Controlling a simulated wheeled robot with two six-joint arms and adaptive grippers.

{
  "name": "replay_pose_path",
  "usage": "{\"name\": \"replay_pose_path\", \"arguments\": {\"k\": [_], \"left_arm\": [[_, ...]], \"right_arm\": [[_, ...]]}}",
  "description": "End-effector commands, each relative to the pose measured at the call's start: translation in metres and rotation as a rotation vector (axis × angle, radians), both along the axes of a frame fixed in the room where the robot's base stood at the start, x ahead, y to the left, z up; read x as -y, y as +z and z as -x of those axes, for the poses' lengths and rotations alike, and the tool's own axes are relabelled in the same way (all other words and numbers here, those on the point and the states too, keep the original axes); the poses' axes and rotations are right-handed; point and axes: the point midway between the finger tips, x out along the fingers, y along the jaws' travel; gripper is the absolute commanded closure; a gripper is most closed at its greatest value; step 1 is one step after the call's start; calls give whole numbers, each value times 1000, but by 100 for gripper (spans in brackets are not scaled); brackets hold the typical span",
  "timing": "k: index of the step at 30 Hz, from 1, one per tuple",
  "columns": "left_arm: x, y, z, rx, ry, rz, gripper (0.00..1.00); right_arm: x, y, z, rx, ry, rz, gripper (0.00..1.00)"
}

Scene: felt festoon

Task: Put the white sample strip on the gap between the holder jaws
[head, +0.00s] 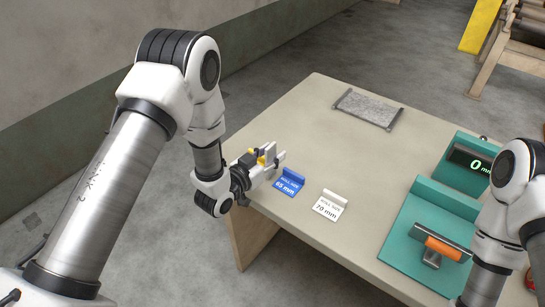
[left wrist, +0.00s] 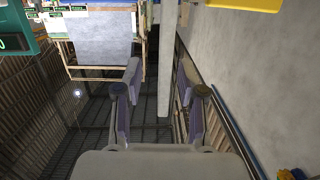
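A white piece (head: 331,204) lettered "roll size 70 mm", with a raised white bar along its back, lies near the table's front edge in the head view. It may be the white sample strip; no other white strip shows. The teal stand (head: 411,252) at the right carries a metal part with an orange grip (head: 443,249), perhaps the holder; I cannot make out its jaws or gap. My left gripper (head: 275,160) is at the table's left edge, left of the white piece. Its fingers stand apart and empty in the left wrist view (left wrist: 158,88). My right gripper is not in view.
A blue piece (head: 288,184) lettered "roll size 65 mm" lies between my left gripper and the white piece. A teal display (head: 470,162) reads 0 mm. A framed grey felt sheet (head: 367,108) lies at the back. The table (head: 345,150) is clear in the middle.

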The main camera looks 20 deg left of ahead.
Motion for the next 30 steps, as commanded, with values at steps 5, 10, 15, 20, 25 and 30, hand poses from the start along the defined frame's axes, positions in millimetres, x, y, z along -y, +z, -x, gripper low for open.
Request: {"name": "replay_pose_path", "arguments": {"k": [5,10,15,20,25,30], "left_arm": [[2,-2,-5,-1,1,0,60],[2,-2,-4,-1,0,1,96],[2,-2,-4,-1,1,0,100],[2,-2,-4,-1,1,0,100],[2,1,-5,0,1,0,100],[2,15,-5,1,1,0,100]], "right_arm": [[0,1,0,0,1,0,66],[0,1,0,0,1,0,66],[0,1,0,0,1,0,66],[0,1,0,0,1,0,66],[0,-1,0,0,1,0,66],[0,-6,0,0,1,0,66]]}}
